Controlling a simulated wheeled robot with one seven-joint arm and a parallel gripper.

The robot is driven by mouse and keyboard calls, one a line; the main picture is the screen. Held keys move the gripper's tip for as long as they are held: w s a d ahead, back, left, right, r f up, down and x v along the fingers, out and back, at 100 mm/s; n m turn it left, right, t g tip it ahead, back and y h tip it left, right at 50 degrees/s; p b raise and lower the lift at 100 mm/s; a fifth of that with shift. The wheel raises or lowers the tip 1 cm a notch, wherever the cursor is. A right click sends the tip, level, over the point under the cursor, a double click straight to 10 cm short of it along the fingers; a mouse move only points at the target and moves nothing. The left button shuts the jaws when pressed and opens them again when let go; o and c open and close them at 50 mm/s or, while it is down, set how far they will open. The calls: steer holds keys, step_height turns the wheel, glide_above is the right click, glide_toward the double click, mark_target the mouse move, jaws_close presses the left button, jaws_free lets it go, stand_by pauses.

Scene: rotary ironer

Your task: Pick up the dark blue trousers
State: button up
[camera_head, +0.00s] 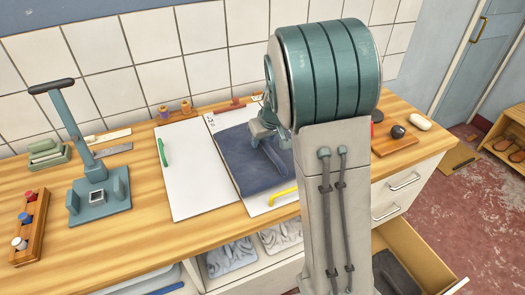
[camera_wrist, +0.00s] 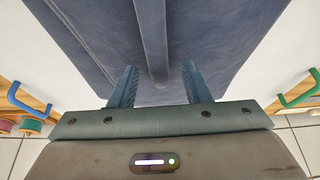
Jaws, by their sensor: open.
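In the wrist view the trousers (camera_wrist: 105,35) fill the middle, with a raised ridge of the same cloth running down between my fingers. My gripper (camera_wrist: 161,78) is open, one finger on each side of the ridge. In the head view my gripper (camera_head: 268,130) is over the far right part of the trousers, partly hidden by my arm. I cannot tell whether the fingertips touch the cloth.
Another white board (camera_head: 190,190) with a green handle lies to the left. A teal press (camera_head: 98,195) and a wooden rack (camera_head: 30,228) stand farther left. A wooden board (camera_head: 394,148) with a dark knob is at right. A drawer (camera_head: 425,250) is open below, right. Tiled wall behind.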

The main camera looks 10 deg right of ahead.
stand_by(0.4)
jaws_close()
stand_by(1.3)
